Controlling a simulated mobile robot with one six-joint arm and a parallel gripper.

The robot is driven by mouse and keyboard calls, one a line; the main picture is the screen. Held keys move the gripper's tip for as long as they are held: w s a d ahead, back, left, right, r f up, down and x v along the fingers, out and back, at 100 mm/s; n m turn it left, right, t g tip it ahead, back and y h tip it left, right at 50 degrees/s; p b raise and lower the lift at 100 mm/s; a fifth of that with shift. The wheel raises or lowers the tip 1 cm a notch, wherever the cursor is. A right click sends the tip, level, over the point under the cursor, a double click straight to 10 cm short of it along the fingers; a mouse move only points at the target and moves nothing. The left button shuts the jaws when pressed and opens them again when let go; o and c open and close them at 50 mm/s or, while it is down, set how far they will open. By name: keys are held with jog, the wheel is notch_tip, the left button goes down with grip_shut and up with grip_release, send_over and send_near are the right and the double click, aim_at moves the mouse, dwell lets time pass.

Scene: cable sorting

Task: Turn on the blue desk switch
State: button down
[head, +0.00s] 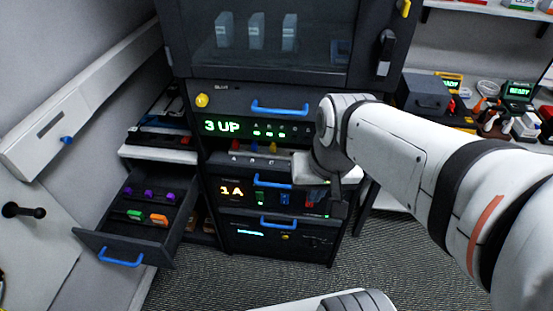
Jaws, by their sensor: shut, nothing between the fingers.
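My arm reaches in from the right, and my gripper (325,201) points down in front of the right side of the dark equipment rack (225,222). It is shut with nothing visible in it. Its wrist hides part of the rack's middle. A small blue upright piece (285,198) shows on the panel with the orange "1A" readout (232,190), just left of my gripper. A green piece (260,198) is beside it. I cannot tell whether the blue piece is the desk switch, or whether my gripper touches the panel.
An open drawer (121,237) with purple, green and orange pieces juts out at the lower left. A desk (471,124) with several devices stands at the right. A glass-fronted cabinet (270,70) is above the rack. Grey carpet (205,285) is free in front.

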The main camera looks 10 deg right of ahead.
jog(key=w+a+f+m+g+y+b, duration=0.1)
jog(key=w+a+f+m+y+b, duration=0.2)
jog(key=f+m, duration=0.45)
jog(key=a+f+m+g+y+b, duration=0.1)
jog(key=a+f+m+y+b, duration=0.2)
jog(key=f+m+y+b, duration=0.4)
jog(key=w+a+f+m+g+y+b, duration=0.1)
jog(key=w+a+f+m+y+b, duration=0.15)
jog(key=f+m, duration=0.45)
jog(key=w+d+f+m+t+h+b, duration=0.1)
jog(key=w+d+f+m+t+b, duration=0.2)
jog(key=f+m, duration=0.5)
jog(key=w+d+f+m+t+h+b, duration=0.2)
jog(key=w+d+f+m+t+b, duration=0.2)
jog(key=f+m, duration=0.5)
jog(key=w+d+f+m+t+h+b, duration=0.2)
jog(key=w+d+f+m+t+b, duration=0.1)
jog(key=d+f+m+t, duration=0.4)
notch_tip(320, 180, down, 2)
jog(key=m+t+b, duration=0.1)
jog(key=m, duration=0.2)
jog(key=shift+w+t+b, duration=0.2)
jog(key=shift+t+b, duration=0.15)
jog(key=shift+t, duration=0.05)
jog(key=shift+w, duration=0.1)
